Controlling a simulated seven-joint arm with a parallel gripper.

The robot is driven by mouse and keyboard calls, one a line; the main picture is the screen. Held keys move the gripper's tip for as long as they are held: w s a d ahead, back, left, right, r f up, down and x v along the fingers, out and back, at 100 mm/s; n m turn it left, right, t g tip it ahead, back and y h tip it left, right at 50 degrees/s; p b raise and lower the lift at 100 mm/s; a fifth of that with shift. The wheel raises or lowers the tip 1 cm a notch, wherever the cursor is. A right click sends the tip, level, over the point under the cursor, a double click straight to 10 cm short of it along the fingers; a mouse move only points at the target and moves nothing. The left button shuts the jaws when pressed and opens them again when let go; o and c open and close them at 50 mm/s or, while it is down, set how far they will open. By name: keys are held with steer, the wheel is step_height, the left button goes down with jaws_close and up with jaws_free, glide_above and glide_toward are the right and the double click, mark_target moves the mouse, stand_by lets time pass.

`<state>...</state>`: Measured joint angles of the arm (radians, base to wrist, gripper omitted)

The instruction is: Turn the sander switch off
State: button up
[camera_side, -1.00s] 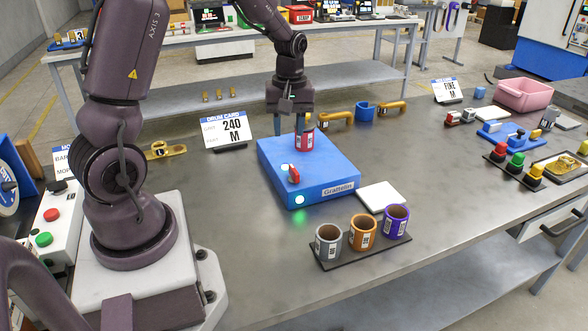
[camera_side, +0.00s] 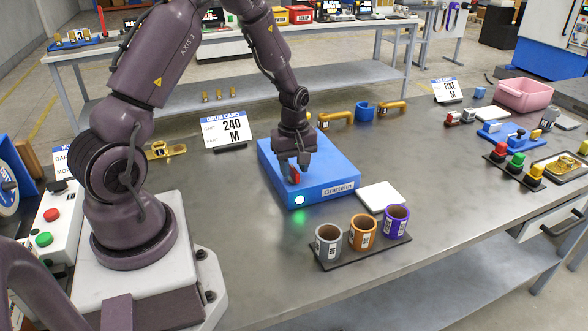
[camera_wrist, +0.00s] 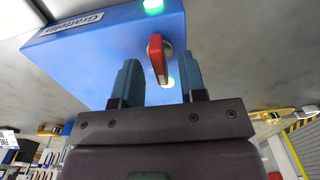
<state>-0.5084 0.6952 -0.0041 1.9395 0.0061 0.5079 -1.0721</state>
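The blue sander box (camera_side: 335,175), labelled "Grattolin", sits on the bench in the side view. Its red switch lever (camera_wrist: 157,58) stands on the box top between my two fingers in the wrist view; it also shows just below the fingertips in the side view (camera_side: 295,175). A bright green-white lamp (camera_side: 300,199) glows on the box front, and shows at the top of the wrist view (camera_wrist: 153,5). A second lit spot (camera_wrist: 170,82) is near the lever. My gripper (camera_wrist: 157,68) is open, with a gap on either side of the lever.
A rack with grey, orange (camera_side: 363,232) and purple cups stands in front right of the box. A white pad (camera_side: 381,196) lies beside it. Yellow handles (camera_side: 390,108) and a blue ring lie behind.

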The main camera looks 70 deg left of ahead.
steer(key=shift+f, duration=0.65)
jaws_close()
